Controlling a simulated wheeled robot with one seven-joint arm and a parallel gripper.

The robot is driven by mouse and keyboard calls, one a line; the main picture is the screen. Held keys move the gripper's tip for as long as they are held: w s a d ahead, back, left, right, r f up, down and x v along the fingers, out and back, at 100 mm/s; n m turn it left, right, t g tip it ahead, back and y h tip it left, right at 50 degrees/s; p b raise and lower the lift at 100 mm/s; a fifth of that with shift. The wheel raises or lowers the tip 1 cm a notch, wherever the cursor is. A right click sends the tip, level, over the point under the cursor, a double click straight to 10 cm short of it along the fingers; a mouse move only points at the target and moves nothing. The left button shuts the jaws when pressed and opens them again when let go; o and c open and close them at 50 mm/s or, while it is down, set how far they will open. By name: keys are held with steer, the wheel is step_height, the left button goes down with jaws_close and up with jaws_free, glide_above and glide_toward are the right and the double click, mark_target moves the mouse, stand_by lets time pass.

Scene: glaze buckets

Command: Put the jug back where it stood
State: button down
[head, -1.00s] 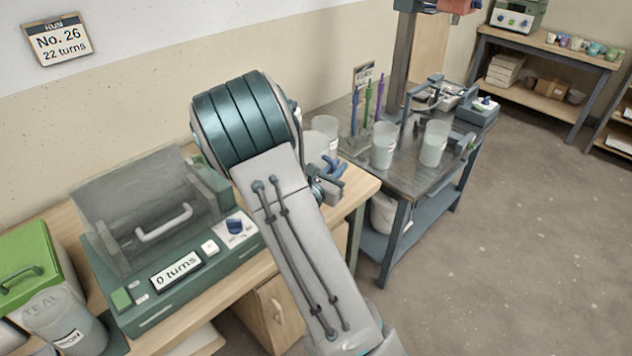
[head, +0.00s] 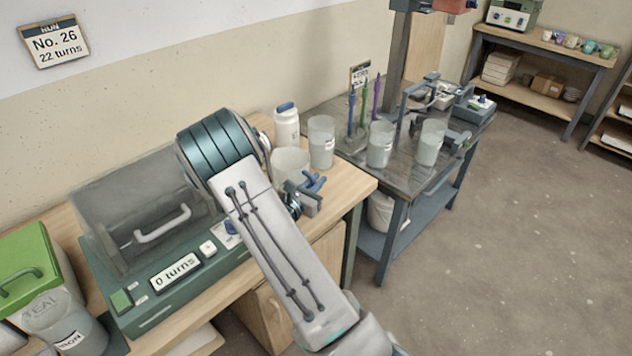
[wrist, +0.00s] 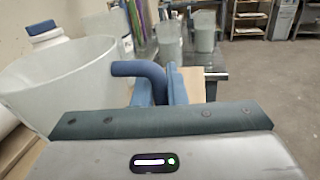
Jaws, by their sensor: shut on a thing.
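The jug (head: 289,161) is a pale, cloudy, open vessel with a blue handle (head: 316,182). In the head view it is over the right part of the wooden bench, just past my forearm. My gripper (head: 303,192) is at its handle side, partly hidden by my arm. In the wrist view the jug (wrist: 62,82) fills the left side, and its blue handle (wrist: 138,70) runs between the fingers of my gripper (wrist: 158,92), shut on it. The jug looks upright. I cannot tell whether its base touches the bench.
A white bottle with a blue cap (head: 286,124) and a clear beaker (head: 321,142) stand behind the jug. A machine reading "0 turns" (head: 150,275) is at left, beside a green-lidded bin (head: 30,265). The metal cart (head: 400,185) holds more beakers and upright brushes.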

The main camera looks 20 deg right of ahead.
steer(key=shift+f, duration=0.2)
steer(key=c, duration=1.5)
jaws_free()
steer(key=shift+r, duration=0.1)
